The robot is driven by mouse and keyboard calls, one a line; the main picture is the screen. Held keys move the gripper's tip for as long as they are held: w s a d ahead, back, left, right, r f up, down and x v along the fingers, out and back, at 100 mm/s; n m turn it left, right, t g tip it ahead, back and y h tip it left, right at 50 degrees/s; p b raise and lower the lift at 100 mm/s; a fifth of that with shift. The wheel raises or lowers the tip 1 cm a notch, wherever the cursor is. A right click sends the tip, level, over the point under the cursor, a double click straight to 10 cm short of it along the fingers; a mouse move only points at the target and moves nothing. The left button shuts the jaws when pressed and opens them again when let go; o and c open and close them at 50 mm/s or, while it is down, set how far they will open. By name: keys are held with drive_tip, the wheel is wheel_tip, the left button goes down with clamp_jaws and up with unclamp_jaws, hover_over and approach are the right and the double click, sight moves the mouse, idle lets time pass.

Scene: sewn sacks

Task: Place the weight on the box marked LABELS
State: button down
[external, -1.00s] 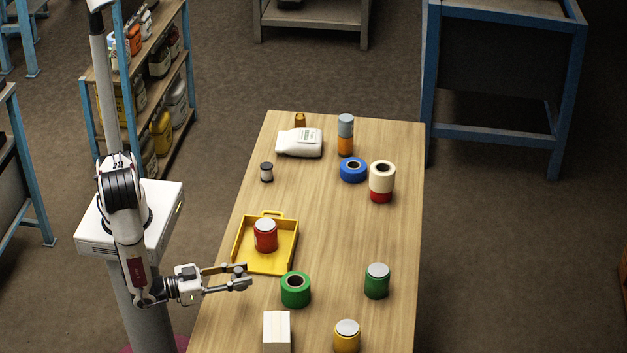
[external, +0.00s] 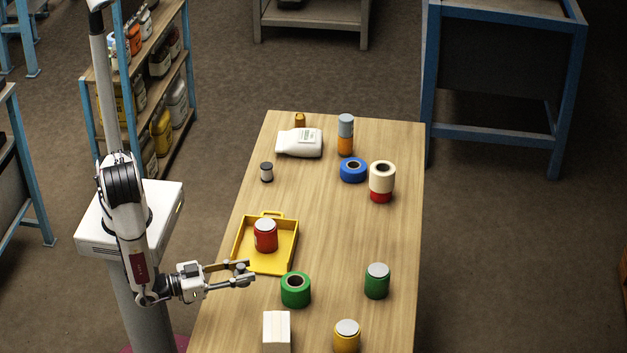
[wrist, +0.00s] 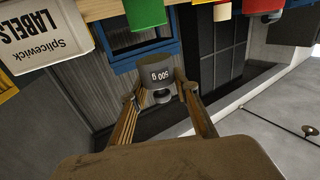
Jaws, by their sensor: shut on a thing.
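My gripper (external: 243,273) is at the left edge of the table in the external view, beside the yellow tray. It is shut on a dark grey weight marked 500 g, which shows between the fingers in the wrist view (wrist: 157,73). The weight is held in the air, and the wrist picture is strongly tilted. The white box marked LABELS (wrist: 45,38) is at the upper left of the wrist view, apart from the weight. In the external view a white box (external: 277,331) stands at the near end of the table, below and right of my gripper; its marking cannot be read there.
A green tape roll (external: 295,291) stands close to the right of my gripper. The yellow tray (external: 262,268) holds a red can (external: 265,236). A green can (external: 377,281) and a yellow can (external: 346,337) stand farther right. The middle of the table is clear.

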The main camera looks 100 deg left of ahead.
drive_tip(key=w+d+r+m+t+h, duration=0.1)
drive_tip(key=w+d+r+m+h, duration=0.1)
drive_tip(key=w+d+r, duration=0.6)
drive_tip(key=w+d+h, duration=0.1)
drive_tip(key=w+d, duration=0.2)
drive_tip(key=d, duration=0.1)
drive_tip(key=shift+w+d+r, duration=0.15)
drive_tip(key=shift+d+r, duration=0.05)
drive_tip(key=shift+d, duration=0.05)
drive_tip(key=shift+f, duration=0.1)
hover_over(276, 326)
drive_tip(key=shift+f, duration=3.05)
drive_tip(key=shift+f, duration=1.85)
drive_tip(key=shift+f, duration=0.1)
